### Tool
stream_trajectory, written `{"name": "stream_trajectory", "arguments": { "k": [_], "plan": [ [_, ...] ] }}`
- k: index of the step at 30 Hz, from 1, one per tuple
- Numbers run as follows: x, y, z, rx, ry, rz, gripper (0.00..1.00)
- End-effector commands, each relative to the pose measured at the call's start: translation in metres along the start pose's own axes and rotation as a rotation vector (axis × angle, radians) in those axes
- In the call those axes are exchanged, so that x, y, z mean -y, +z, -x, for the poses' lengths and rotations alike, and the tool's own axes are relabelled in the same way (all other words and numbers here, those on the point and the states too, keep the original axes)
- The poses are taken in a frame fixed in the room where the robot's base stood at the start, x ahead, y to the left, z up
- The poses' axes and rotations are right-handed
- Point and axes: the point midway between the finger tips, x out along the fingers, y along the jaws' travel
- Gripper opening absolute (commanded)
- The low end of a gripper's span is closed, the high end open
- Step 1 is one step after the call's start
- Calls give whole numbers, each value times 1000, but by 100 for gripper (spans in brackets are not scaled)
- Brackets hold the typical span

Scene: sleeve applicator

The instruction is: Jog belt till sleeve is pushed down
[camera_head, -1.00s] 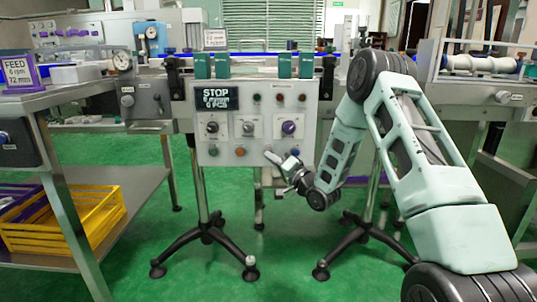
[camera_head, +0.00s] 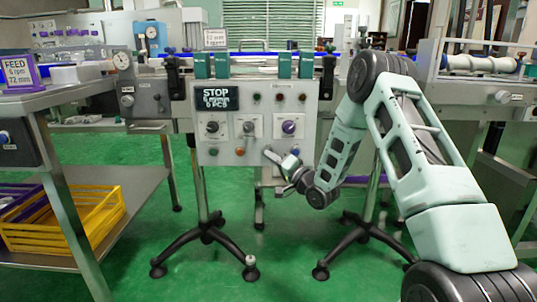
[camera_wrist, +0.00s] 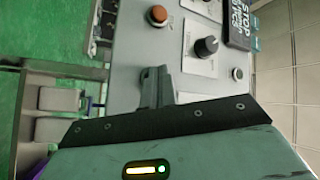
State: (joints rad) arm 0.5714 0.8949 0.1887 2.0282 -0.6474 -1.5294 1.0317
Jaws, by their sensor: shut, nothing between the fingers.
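The grey control panel (camera_head: 262,122) faces me in the middle of the head view. Its display (camera_head: 218,98) reads STOP, with smaller lines too blurred to read surely. An orange button (camera_head: 240,151) sits at its lower edge, and a blue button (camera_head: 296,152) sits further right. My gripper (camera_head: 270,154) is shut and empty in front of the lower panel, between these buttons. In the wrist view the shut fingers (camera_wrist: 155,87) point towards the panel, apart from the orange button (camera_wrist: 157,15) and a black knob (camera_wrist: 206,46). Contact with the panel cannot be told. I cannot make out the sleeve.
A steel bench (camera_head: 75,97) with a FEED sign (camera_head: 16,73) stands at the left, with a yellow crate (camera_head: 75,220) on its lower shelf. Black tripod feet (camera_head: 205,235) stand below the panel. Green floor is open in front.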

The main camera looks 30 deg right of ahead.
Motion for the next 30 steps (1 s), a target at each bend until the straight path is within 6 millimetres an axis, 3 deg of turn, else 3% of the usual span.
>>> {"name": "stream_trajectory", "arguments": {
  "k": [30],
  "plan": [
    [8,7,10,-1,0,1,0]
  ]
}}
